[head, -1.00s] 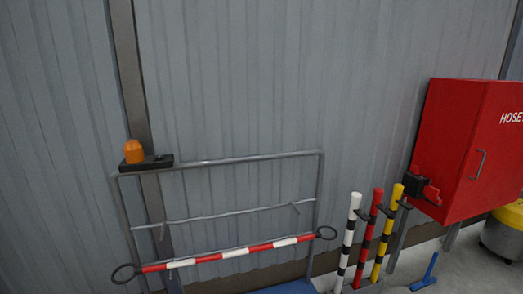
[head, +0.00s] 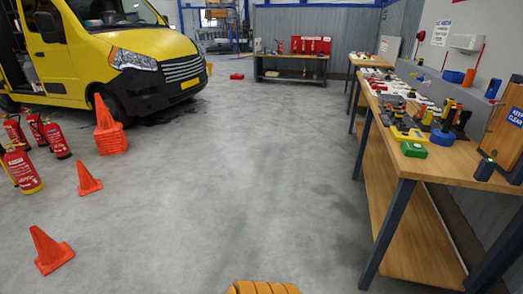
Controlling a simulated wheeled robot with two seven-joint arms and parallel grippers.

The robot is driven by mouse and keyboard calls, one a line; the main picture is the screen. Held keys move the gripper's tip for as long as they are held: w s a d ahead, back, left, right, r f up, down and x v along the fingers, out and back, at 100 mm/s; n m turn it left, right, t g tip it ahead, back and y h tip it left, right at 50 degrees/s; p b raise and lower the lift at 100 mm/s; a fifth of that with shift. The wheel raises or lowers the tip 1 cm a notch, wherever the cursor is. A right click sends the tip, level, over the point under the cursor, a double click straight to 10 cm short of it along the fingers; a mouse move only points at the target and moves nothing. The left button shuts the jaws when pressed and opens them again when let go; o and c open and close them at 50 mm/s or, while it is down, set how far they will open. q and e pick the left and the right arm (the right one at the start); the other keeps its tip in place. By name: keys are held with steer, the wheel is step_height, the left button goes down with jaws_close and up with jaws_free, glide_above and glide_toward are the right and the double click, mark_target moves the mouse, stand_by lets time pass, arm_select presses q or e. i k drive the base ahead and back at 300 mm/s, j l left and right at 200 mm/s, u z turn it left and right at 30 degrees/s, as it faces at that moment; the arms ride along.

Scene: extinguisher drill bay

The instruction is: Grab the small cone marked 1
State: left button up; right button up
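Two orange cones stand apart on the floor at the left, a nearer cone (head: 50,250) and a farther cone (head: 88,178). A taller stack of orange cones (head: 108,128) stands behind them, by the yellow van's front wheel. I cannot make out a number on any cone, so I cannot tell which one is marked 1. Neither of my grippers is in view.
Several red extinguishers (head: 20,170) stand at the left edge near the yellow van (head: 130,60). A long wooden workbench (head: 440,165) with many items runs along the right. Another bench (head: 290,58) stands at the back. The middle floor is clear.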

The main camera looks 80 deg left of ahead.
mark_target(51, 254)
steer(key=u, duration=4.65)
steer(key=i+j+u, duration=0.25)
steer(key=i, duration=0.35)
steer(key=i+u, duration=0.2)
steer(key=i, duration=1.75)
